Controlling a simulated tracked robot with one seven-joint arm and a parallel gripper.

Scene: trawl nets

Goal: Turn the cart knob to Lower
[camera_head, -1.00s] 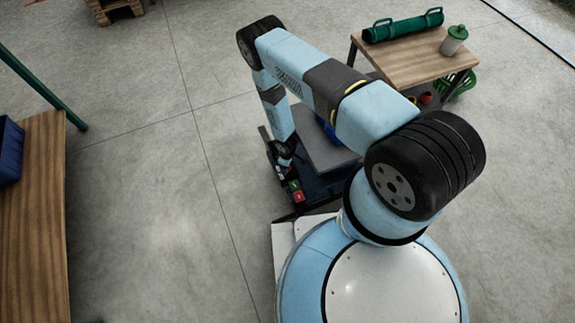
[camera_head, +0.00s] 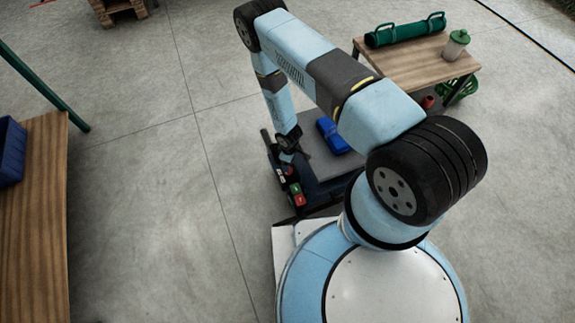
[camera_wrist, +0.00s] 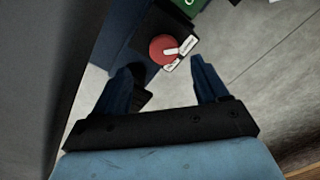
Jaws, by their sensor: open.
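The cart knob (camera_wrist: 161,47) is round and red with a white pointer. In the wrist view it sits on a dark box at top centre, its pointer turned to the right towards a white label (camera_wrist: 187,47) too small to read. My gripper (camera_wrist: 161,65) is open and empty; its two dark blue fingers lie on either side below the knob, apart from it. In the head view my gripper (camera_head: 296,152) hangs by the left edge of the cart (camera_head: 326,163), close to the small control panel (camera_head: 291,184).
A folded blue item (camera_head: 332,136) lies on the cart's grey deck. A wooden table (camera_head: 415,62) with a green roll (camera_head: 405,30) and a lidded cup (camera_head: 456,44) stands behind. A wooden bench (camera_head: 40,215) is at left. Floor between bench and cart is clear.

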